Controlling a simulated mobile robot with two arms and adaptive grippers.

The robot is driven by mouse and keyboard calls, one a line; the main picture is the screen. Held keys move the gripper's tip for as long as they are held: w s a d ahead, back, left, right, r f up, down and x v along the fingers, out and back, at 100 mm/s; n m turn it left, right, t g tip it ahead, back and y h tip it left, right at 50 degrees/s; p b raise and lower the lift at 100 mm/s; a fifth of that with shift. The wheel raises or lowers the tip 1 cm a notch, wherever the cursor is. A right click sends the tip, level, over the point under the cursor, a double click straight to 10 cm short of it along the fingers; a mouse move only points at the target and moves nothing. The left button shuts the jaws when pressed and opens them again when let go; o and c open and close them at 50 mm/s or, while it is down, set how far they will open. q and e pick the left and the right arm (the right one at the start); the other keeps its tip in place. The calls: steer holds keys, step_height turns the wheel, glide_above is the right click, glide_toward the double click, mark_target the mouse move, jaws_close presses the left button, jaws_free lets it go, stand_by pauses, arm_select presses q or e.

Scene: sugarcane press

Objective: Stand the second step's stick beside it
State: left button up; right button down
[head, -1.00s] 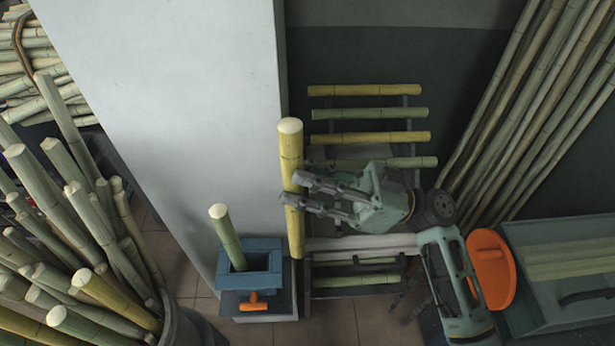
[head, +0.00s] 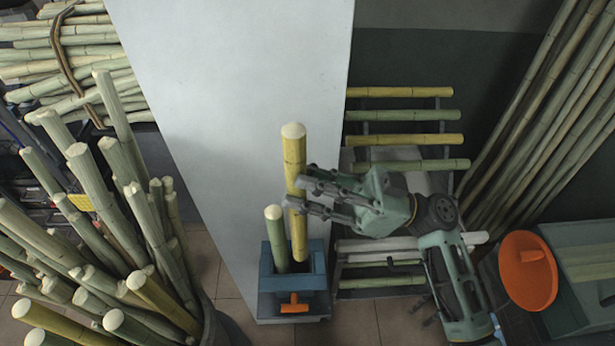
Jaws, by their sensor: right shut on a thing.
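My right gripper (head: 308,196) is shut on a yellow cane stick (head: 294,155), gripping it around its middle and holding it nearly upright. A shorter green stick (head: 277,240) stands in the blue square holder (head: 292,283), tilted slightly. The yellow stick is just to the right of the green one, with a small gap between them low down. Its lower end shows over the holder's opening; I cannot tell whether it touches the bottom. My left gripper is not in view.
A rack behind holds yellow and green sticks (head: 405,139) laid level. An orange handle (head: 294,304) is on the holder's front. A basket of cane (head: 120,230) stands left, and a white pillar (head: 230,90) rises behind the holder. An orange disc (head: 528,271) is at the right.

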steer(key=shift+a+f, duration=0.1)
steer(key=shift+f, duration=1.6)
arm_select(q)
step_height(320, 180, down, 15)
steer(key=b, duration=1.4)
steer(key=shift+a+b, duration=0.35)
steer(key=shift+b, duration=0.05)
arm_select(e)
step_height(320, 180, down, 10)
steer(key=shift+f, duration=0.2)
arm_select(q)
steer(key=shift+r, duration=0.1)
arm_select(e)
steer(key=c, duration=0.8)
jaws_free()
steer(key=shift+f, duration=0.1)
